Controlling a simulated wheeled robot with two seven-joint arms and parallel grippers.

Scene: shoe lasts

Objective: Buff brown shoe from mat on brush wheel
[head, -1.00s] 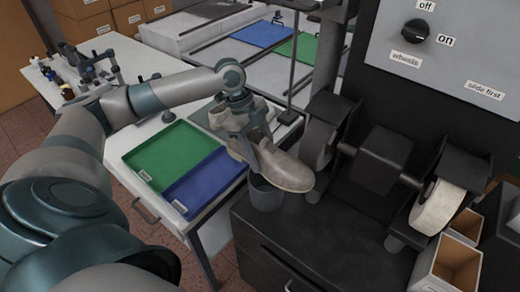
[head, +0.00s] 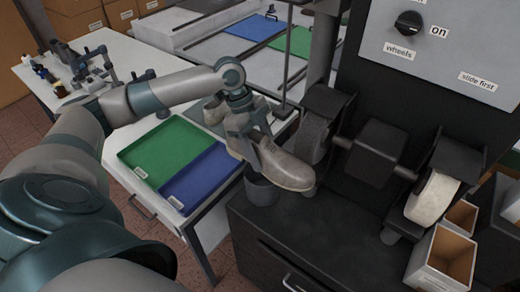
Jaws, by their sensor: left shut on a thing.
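A taupe-brown shoe (head: 284,166) is in my left gripper (head: 246,140), which is shut on it near its rear opening. The shoe points toward the lower right, above the front of the black machine. Its toe is close beside the dark, grey-faced wheel (head: 312,137) on the left of the machine; I cannot tell if they touch. A smooth whitish wheel (head: 433,198) is on the machine's right. Behind my gripper, a grey mat (head: 196,112) is partly hidden, with a pale shape on it that may be another shoe. My right gripper is not in view.
A green tray (head: 160,150) and a blue tray (head: 200,180) lie on the white table at left. Open boxes (head: 440,262) stand at lower right. The control panel has a black knob (head: 408,23).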

